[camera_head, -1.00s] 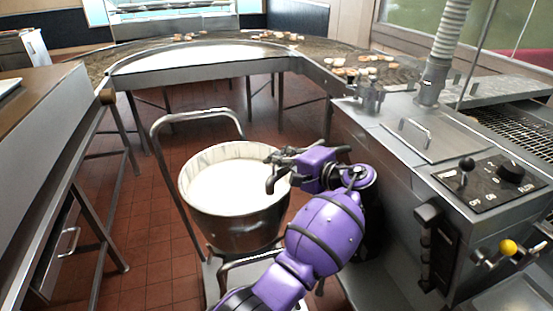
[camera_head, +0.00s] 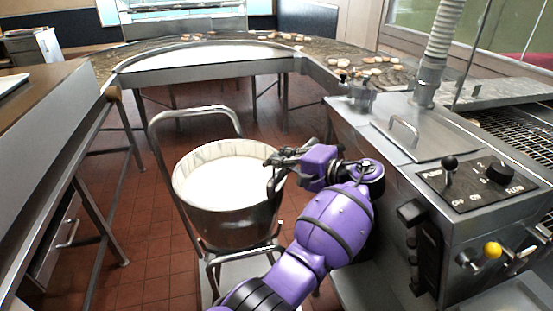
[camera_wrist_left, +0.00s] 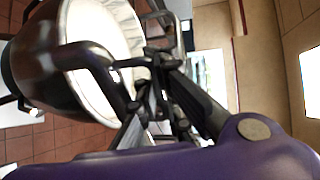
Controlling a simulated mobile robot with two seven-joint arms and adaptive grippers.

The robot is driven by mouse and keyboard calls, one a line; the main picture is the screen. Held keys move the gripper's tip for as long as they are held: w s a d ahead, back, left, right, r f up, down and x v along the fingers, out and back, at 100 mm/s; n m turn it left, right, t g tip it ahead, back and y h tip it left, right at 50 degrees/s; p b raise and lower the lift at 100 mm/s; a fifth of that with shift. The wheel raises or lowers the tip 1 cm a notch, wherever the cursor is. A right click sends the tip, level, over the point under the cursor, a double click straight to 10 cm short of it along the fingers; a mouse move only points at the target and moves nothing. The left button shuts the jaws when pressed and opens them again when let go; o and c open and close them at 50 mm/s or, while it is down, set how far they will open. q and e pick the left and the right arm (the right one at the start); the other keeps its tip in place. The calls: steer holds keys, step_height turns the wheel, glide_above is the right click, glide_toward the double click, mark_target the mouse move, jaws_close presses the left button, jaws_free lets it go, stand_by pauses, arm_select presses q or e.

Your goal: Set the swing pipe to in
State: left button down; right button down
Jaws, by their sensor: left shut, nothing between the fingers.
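No part is clearly marked as the swing pipe. A short metal fitting (camera_head: 362,97) stands at the machine's back left corner, and a yellow-knobbed lever (camera_head: 492,250) sticks out of its front; I cannot tell whether either belongs to it. My left gripper (camera_head: 274,172) is shut and empty, over the right rim of a steel bucket (camera_head: 222,228) of white liquid. In the left wrist view the gripper's dark fingers (camera_wrist_left: 150,100) overlap the bucket's rim (camera_wrist_left: 72,35); I cannot tell whether they touch it. My right gripper is out of view.
The bucket stands on a cart with a tubular handle (camera_head: 152,135). The steel machine (camera_head: 370,165) fills the right, with a control panel (camera_head: 478,183), a ribbed hose (camera_head: 443,35) and a lid (camera_head: 415,137). A curved conveyor (camera_head: 205,70) runs behind. A counter (camera_head: 50,150) stands left.

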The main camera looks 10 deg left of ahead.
arm_select(q)
steer(key=shift+w+d+r, duration=0.1)
steer(key=shift+r, duration=0.25)
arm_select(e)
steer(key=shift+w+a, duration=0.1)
arm_select(q)
steer(key=c, duration=2.2)
jaws_free()
steer(key=shift+f, duration=0.15)
